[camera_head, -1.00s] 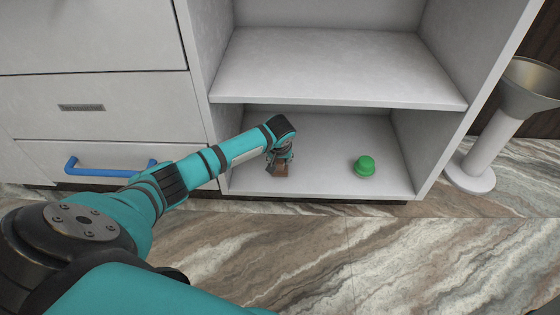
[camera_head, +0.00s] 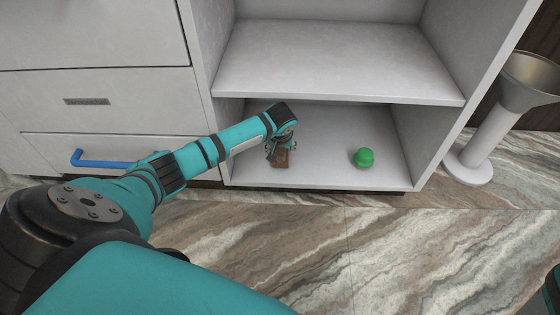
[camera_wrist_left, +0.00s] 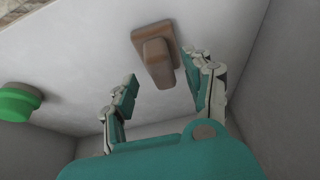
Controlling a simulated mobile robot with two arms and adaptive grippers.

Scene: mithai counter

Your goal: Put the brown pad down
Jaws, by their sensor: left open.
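The brown pad (camera_head: 281,162) rests on the floor of the lower shelf compartment, near its front left. In the left wrist view the brown pad (camera_wrist_left: 157,58) shows a block-like grip on a wider base. My left gripper (camera_head: 281,150) is inside the compartment right at the pad. In the left wrist view my left gripper (camera_wrist_left: 160,90) is open, its fingers spread apart with the pad's grip just beyond and between them. The far side of the pad is hidden. My right gripper is not in view.
A green round-topped object (camera_head: 363,158) stands on the same compartment floor (camera_head: 325,140) to the right. The middle shelf (camera_head: 340,65) lies above my gripper. A blue drawer handle (camera_head: 100,162) juts out at left. A metal-bowled stand (camera_head: 490,135) is at right.

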